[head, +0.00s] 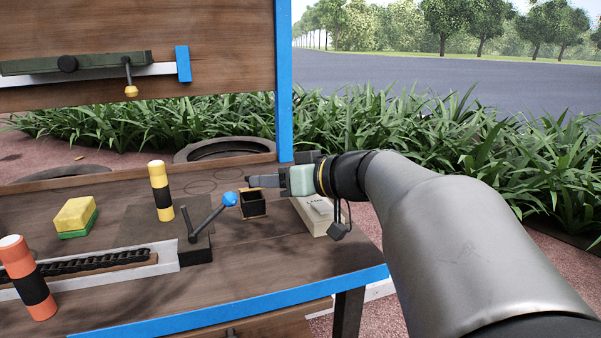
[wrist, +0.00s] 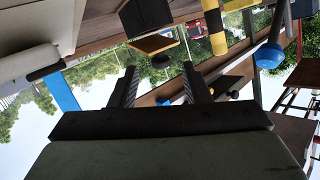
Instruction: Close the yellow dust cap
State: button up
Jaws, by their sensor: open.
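A small black box (head: 253,204) with a yellowish edge stands on the wooden bench. In the wrist view the box (wrist: 148,13) carries a yellowish flap (wrist: 153,44), which looks like the dust cap and appears open, tilted away from the box. A small dark knob (wrist: 160,62) shows beside the flap. My gripper (head: 250,181) is level above the bench, just above the box and pointing left. In the wrist view my gripper (wrist: 160,75) has its two fingers apart, with nothing between them. Contact with the flap cannot be made out.
A lever with a blue ball (head: 230,199) stands left of the box. Further left are a yellow-black cylinder (head: 160,190), a sponge (head: 75,216) and an orange-black cylinder (head: 29,279). A pale box (head: 319,215) lies below my wrist. The front right of the bench is clear.

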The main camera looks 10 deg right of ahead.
jog(key=p+v, duration=0.2)
jog(key=v, duration=1.2)
jog(key=shift+r+p, duration=0.1)
jog(key=shift+p, duration=0.2)
